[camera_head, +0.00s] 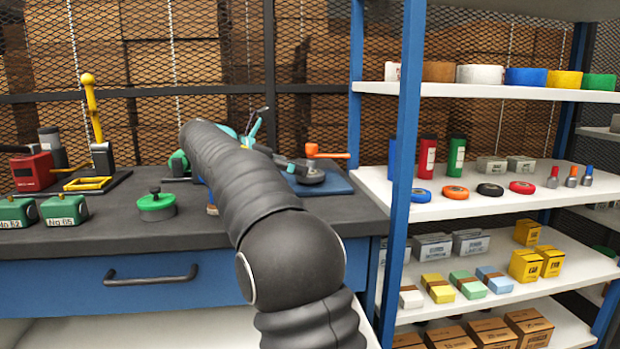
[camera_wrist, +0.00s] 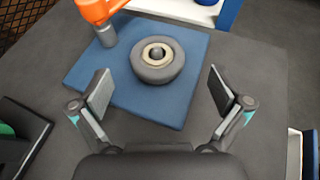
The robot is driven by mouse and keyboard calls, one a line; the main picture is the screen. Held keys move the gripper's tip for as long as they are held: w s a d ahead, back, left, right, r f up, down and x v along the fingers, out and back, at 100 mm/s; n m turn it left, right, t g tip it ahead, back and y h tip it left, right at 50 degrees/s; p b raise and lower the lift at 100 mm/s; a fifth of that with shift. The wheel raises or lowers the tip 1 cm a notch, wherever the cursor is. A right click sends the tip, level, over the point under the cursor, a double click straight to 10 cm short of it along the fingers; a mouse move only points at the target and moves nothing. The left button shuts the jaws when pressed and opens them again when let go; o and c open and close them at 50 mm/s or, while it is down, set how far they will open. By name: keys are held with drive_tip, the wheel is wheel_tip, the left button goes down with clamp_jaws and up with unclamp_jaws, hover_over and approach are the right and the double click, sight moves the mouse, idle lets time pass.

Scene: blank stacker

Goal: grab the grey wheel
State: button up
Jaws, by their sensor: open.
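The grey wheel (camera_wrist: 158,60) lies flat on a blue mat (camera_wrist: 95,78) on the dark workbench, with a pale ring and a dark hub at its centre. In the head view a dark grey round thing (camera_head: 309,176) on the blue mat (camera_head: 338,184) appears to be the same wheel, partly hidden by my arm. My gripper (camera_wrist: 157,90) is open and empty. Its two fingers are spread wide, on the near side of the wheel, left and right of it in the wrist view. Neither finger touches the wheel.
An orange-headed tool (camera_wrist: 104,22) stands on the mat just left of the wheel. A dark base (camera_wrist: 20,140) lies at the lower left. A blue-framed shelf (camera_head: 400,150) rises right of the workbench (camera_head: 110,235). Bare bench lies right of the mat.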

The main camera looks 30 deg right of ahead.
sight(310, 176)
drive_tip(key=x, duration=0.5)
drive_tip(key=shift+w+a+f+b, duration=0.1)
drive_tip(key=shift+w+f+b, duration=0.1)
drive_tip(key=shift+b, duration=0.1)
drive_tip(key=shift+r, duration=0.1)
drive_tip(key=c, duration=1.2)
